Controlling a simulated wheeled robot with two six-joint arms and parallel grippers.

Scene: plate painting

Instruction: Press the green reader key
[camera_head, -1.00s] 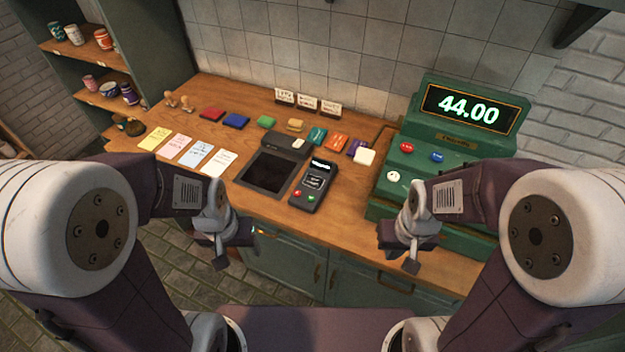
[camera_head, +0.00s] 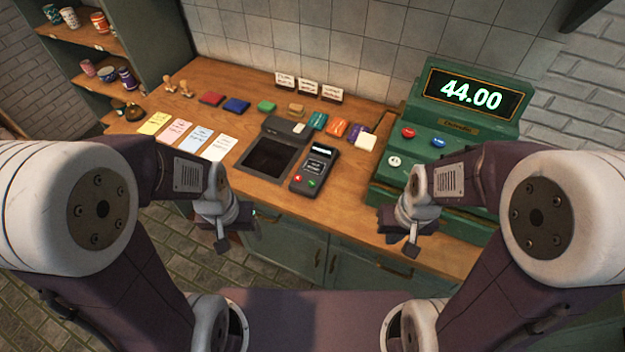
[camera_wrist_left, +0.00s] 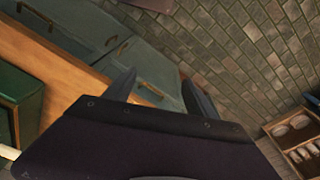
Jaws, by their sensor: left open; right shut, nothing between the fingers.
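The dark card reader (camera_head: 314,169) lies on the wooden counter, right of a dark recessed tray. Its green key (camera_head: 311,183) is at the lower right of its face, beside a red key (camera_head: 298,178). My left gripper (camera_head: 222,240) is in front of the counter edge, left of and below the reader, touching nothing. In the left wrist view its two fingers (camera_wrist_left: 158,92) are apart with nothing between them. My right gripper (camera_head: 408,245) is shut and empty, in front of the counter, to the right of and below the reader.
The green register (camera_head: 455,125) showing 44.00 stands at the right with red, blue and white buttons. Paper cards (camera_head: 201,138), coloured blocks (camera_head: 237,105) and stamps (camera_head: 186,88) lie on the counter's left and back. The counter front beside the reader is clear.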

